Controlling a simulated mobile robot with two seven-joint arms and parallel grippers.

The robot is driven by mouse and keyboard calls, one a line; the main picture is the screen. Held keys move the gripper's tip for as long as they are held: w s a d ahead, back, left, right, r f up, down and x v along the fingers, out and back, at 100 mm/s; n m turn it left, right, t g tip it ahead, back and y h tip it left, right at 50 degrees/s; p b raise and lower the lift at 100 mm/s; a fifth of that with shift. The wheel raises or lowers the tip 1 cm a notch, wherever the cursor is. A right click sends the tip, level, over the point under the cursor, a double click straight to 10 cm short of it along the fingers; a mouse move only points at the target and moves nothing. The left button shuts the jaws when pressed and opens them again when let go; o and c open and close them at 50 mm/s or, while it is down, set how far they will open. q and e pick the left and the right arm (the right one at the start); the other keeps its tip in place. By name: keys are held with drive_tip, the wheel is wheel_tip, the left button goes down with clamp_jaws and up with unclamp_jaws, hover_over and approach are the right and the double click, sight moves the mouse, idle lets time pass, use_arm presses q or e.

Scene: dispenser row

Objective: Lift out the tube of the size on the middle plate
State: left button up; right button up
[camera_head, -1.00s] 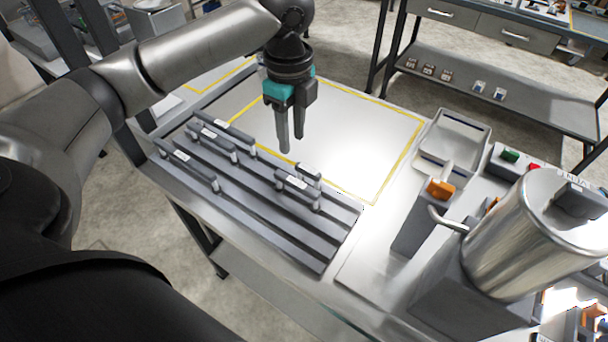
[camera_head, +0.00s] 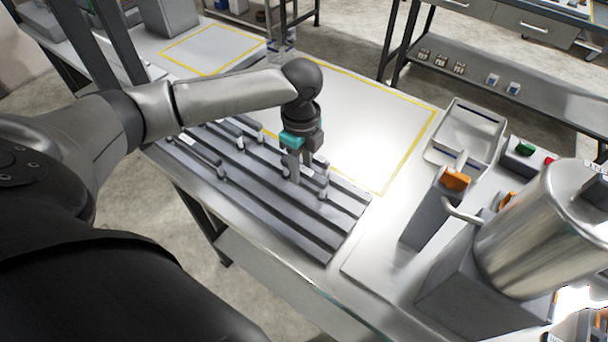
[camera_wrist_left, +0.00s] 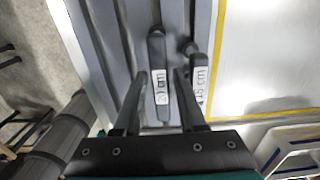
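The grey grooved rack (camera_head: 250,200) lies on the bench and holds several dark tubes with white labels. My left gripper (camera_head: 303,180) is down over the right part of the rack. In the left wrist view its fingers (camera_wrist_left: 161,80) stand apart on either side of a dark tube (camera_wrist_left: 158,50) whose label seems to read 20 cm. Narrow gaps show beside this tube. A tube labelled 15 cm (camera_wrist_left: 194,100) lies just right of it. Other tubes (camera_head: 200,152) sit at the rack's left. I cannot make out which plate is the middle one. My right gripper is out of view.
A yellow-outlined clear area (camera_head: 375,120) lies behind the rack. To the right stand an empty tray (camera_head: 468,135), a grey block with an orange top (camera_head: 425,212) and a large metal cylinder (camera_head: 530,245). A button box (camera_head: 520,160) is at the far right.

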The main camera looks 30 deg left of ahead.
use_arm(q)
drive_tip(key=shift+f, duration=0.35)
drive_tip(key=shift+c, duration=0.2)
clamp_jaws()
